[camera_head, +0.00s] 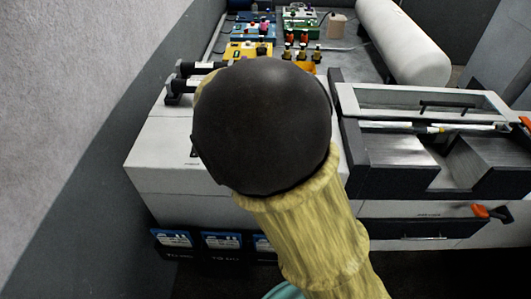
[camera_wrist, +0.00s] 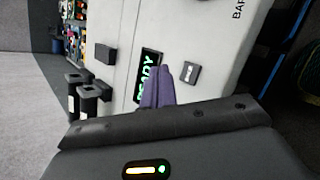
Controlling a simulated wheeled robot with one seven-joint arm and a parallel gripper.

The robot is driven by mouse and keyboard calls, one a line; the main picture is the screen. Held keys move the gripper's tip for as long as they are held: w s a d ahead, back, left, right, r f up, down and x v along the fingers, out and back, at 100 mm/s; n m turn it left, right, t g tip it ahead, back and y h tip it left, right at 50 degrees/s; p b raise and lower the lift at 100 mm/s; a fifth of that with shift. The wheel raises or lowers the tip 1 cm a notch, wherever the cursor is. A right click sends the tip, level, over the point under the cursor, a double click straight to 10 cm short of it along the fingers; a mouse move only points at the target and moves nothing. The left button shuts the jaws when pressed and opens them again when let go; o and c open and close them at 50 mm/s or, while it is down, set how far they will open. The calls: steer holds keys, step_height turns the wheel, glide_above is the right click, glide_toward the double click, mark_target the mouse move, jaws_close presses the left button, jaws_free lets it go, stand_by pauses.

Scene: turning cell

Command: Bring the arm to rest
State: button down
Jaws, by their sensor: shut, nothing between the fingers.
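My arm fills the middle of the head view, with a dark rounded joint and a yellowish sleeve below it. My gripper is hidden behind the arm in that view. In the wrist view my gripper (camera_wrist: 158,90) shows as purple fingers, shut with nothing between them. The fingers appear in front of a pale machine face, beside a dark display (camera_wrist: 147,76) with green letters reading READY. I cannot tell how far the fingertips are from that face.
A pale cabinet (camera_head: 165,150) stands behind my arm. A machine (camera_head: 390,185) with a dark-framed window stands at right. Blue-labelled bins (camera_head: 222,241) sit low in front. Colourful trays (camera_head: 250,50) and a large white cylinder (camera_head: 402,42) lie at the back. A grey wall is at left.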

steer(key=s+d+f+m+g+y+b, duration=0.1)
steer(key=s+d+f+m+g+y, duration=0.1)
steer(key=s+d+m, duration=0.6)
steer(key=s+d+f+m+g+y+b, duration=0.1)
steer(key=s+d+f+m, duration=0.4)
steer(key=m, duration=0.8)
steer(key=s+d+g+y, duration=0.1)
steer(key=s+d+g, duration=0.1)
steer(key=s+d, duration=0.1)
steer(key=shift+s+m+g, duration=0.3)
steer(key=shift+s+m, duration=0.1)
steer(key=shift+s, duration=0.45)
